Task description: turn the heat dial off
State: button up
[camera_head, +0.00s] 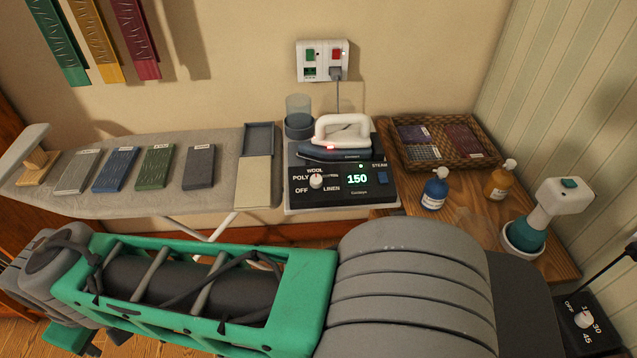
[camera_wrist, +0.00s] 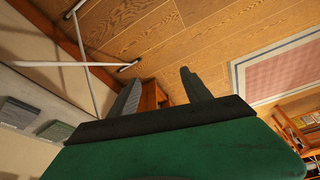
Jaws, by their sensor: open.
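The heat dial (camera_head: 317,181) is a white round knob on the dark front panel of the iron station (camera_head: 345,184), in the middle of the head view. OFF, POLY, WOOL and LINEN are printed around it. Its exact pointing is too small to tell. I cannot make out the fingers in the head view, where my arm lies across the front.
A white-handled iron (camera_head: 342,133) rests on the station, with a red light lit. A blue bottle (camera_head: 435,188), an amber bottle (camera_head: 499,179) and a wicker tray (camera_head: 444,168) are to the right. Another dial box (camera_head: 590,325) is at lower right. The ironing board (camera_head: 130,202) carries several blocks.

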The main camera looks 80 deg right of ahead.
aim_at(316, 180)
jog(key=z, duration=3.05)
jog(key=k, duration=0.5)
jog(key=u, duration=1.9)
jog(key=i, duration=0.35)
jog(key=u, duration=0.25)
